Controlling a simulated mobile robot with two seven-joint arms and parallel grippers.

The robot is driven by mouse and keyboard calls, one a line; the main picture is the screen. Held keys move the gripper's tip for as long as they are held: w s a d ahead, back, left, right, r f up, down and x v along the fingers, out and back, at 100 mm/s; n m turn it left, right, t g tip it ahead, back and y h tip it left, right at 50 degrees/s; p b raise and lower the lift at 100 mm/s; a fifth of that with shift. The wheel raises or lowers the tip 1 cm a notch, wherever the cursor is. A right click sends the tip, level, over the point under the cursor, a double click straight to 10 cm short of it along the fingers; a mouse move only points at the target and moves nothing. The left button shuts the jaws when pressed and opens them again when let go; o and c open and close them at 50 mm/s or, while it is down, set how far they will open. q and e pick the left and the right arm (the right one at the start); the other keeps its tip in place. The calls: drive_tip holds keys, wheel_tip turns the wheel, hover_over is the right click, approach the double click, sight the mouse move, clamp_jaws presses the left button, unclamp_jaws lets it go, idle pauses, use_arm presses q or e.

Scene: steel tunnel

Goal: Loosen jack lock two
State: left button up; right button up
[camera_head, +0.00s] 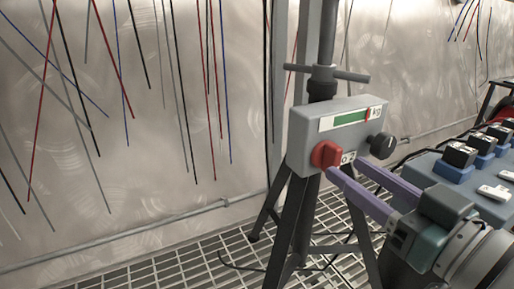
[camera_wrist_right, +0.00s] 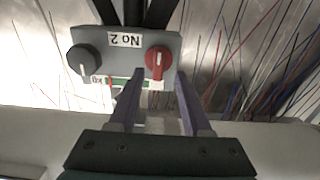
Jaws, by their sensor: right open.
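A grey box (camera_head: 335,135) is mounted on a dark tripod jack, with a red knob (camera_head: 326,154) at its left and a black knob (camera_head: 383,145) at its right. The wrist view shows the box upside down, with a "No 2" label (camera_wrist_right: 126,40), the red knob (camera_wrist_right: 158,62) and the black knob (camera_wrist_right: 84,60). My right gripper (camera_head: 345,170) is open, its purple fingers pointing at the box's lower front. In the wrist view its fingertips (camera_wrist_right: 158,77) are spread close to the red knob; contact cannot be told. My left gripper is not in view.
A T-bar (camera_head: 325,73) crosses the jack's post above the box. The tripod legs (camera_head: 290,235) stand on a grated floor (camera_head: 190,262). A blue unit (camera_head: 470,175) with several black and white blocks is at the right. Thin coloured wires hang along the steel wall.

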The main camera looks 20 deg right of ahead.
sight(339, 161)
drive_tip(key=shift+w, duration=1.7)
drive_tip(key=shift+c, duration=0.4)
clamp_jaws()
